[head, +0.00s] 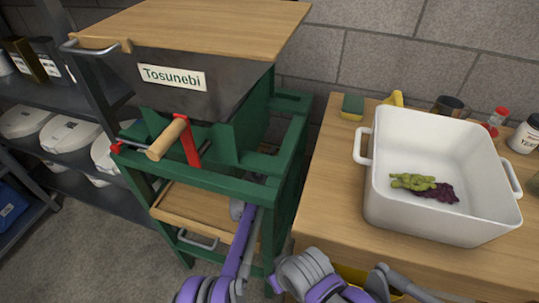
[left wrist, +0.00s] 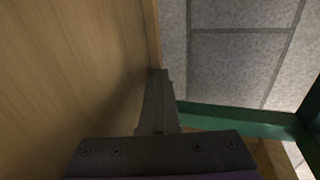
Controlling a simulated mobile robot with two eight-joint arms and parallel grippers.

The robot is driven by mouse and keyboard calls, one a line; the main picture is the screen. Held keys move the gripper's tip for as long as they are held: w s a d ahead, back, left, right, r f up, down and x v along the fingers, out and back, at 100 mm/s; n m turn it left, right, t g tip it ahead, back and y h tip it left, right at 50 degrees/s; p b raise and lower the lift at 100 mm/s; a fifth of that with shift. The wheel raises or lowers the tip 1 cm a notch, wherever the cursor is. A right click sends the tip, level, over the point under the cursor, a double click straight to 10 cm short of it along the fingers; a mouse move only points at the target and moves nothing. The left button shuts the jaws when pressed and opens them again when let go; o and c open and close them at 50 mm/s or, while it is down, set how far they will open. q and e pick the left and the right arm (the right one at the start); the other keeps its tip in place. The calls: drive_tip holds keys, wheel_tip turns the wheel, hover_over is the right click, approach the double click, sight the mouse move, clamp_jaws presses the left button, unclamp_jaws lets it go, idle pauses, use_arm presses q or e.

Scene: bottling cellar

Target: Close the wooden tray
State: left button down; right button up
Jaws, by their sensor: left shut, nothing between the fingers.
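The wooden tray (head: 178,207) sits low in the green stand, like a drawer, with a grey metal handle (head: 197,241) on its front. Its front part sticks out from under the stand's upper bar. My left gripper (head: 240,209) is at the right side of the tray, shut and empty; my own arm partly hides it. In the left wrist view the shut fingers (left wrist: 158,98) are close beside a wooden surface on the left; I cannot tell whether they touch. My right gripper does not show clearly.
The green stand (head: 285,135) carries a hopper (head: 222,90) labelled Tosunebi, with a red crank and wooden grip (head: 167,139). At right, a wooden table (head: 330,190) holds a white tub (head: 390,195) with grapes. A dark shelf (head: 60,105) stands at left. Bare floor (head: 80,250) lies at lower left.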

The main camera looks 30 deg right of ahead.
use_arm(q)
drive_tip(key=shift+r, duration=0.2)
idle(0.3)
drive_tip(key=shift+a, duration=0.1)
drive_tip(key=shift+s+a+r, duration=0.1)
drive_tip(key=shift+s+a, duration=0.1)
drive_tip(key=shift+a, duration=0.05)
drive_tip(key=p+v, duration=0.2)
drive_tip(key=v, duration=0.7)
drive_tip(key=shift+s+a, duration=0.35)
